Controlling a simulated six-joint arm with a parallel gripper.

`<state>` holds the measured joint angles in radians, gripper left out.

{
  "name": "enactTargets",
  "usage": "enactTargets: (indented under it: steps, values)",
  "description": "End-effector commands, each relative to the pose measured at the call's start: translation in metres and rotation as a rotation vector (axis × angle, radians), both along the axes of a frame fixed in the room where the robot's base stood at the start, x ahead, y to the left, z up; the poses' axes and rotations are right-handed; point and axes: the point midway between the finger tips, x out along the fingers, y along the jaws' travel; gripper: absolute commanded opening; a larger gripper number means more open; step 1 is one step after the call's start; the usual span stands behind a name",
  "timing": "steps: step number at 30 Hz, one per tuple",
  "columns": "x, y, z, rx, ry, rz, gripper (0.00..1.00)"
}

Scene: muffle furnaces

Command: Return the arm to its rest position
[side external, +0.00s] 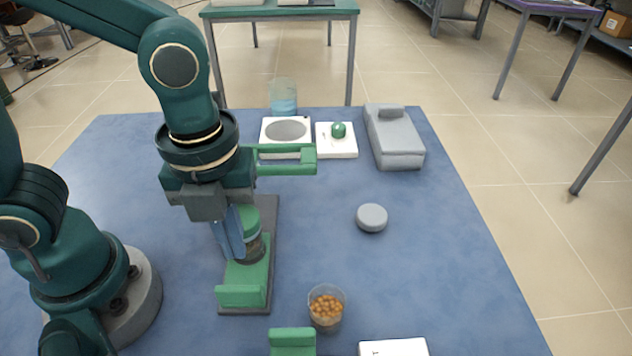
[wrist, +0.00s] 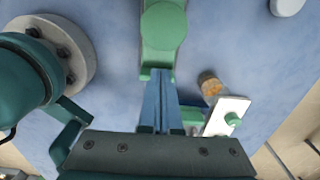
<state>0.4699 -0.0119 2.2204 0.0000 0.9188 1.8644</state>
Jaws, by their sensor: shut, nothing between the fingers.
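My gripper (side external: 234,258) has blue fingers pointing down, close beside a green stand on a dark base plate (side external: 262,300). A small jar with a green top (side external: 250,222) is on the stand, partly behind the fingers. In the wrist view the fingers of my gripper (wrist: 160,73) lie together with nothing between them, and the tips overlap the near end of the green stand (wrist: 158,58). Whether they touch it cannot be told. The stand's round green top (wrist: 164,27) is beyond the tips.
A beaker of orange beads (side external: 326,308) stands right of the stand, with a green block (side external: 292,341) and white box (side external: 393,348) at the front. A grey disc (side external: 372,217), grey device (side external: 396,145), white plate (side external: 286,125) and blue-liquid beaker (side external: 284,102) are behind.

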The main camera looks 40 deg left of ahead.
Motion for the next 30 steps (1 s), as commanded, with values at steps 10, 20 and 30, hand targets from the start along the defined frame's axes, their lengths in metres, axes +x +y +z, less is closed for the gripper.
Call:
enactTargets:
  steps: [10, 20, 30]
  values:
    - [0.019, 0.047, 0.049, -0.148, -0.243, 0.650, 0.00]
    - [0.011, 0.080, 0.069, -0.411, -0.337, 1.638, 0.00]
    - [0.004, 0.083, 0.065, -0.568, -0.243, 2.220, 0.00]
